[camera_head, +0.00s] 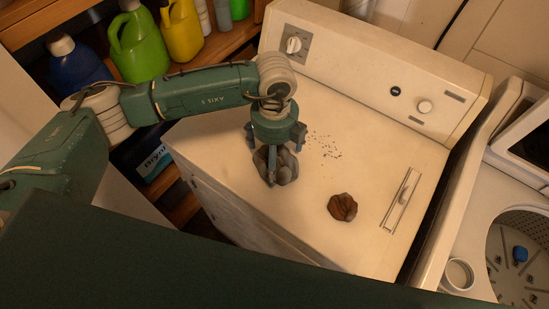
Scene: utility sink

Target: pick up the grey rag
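The grey rag (288,168) lies crumpled on the white top of the washing machine (330,115), near its left edge. My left gripper (271,174) comes down over the rag from above, with a finger in front of it. The gripper hides part of the rag. I cannot tell whether the fingers are closed on it. My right gripper is not in view.
A crumpled brown cloth (342,207) lies to the right of the rag. Dark specks (326,146) are scattered behind it. Bottles, including a green jug (138,45), stand on a wooden shelf at upper left. An open washer drum (520,255) is at right.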

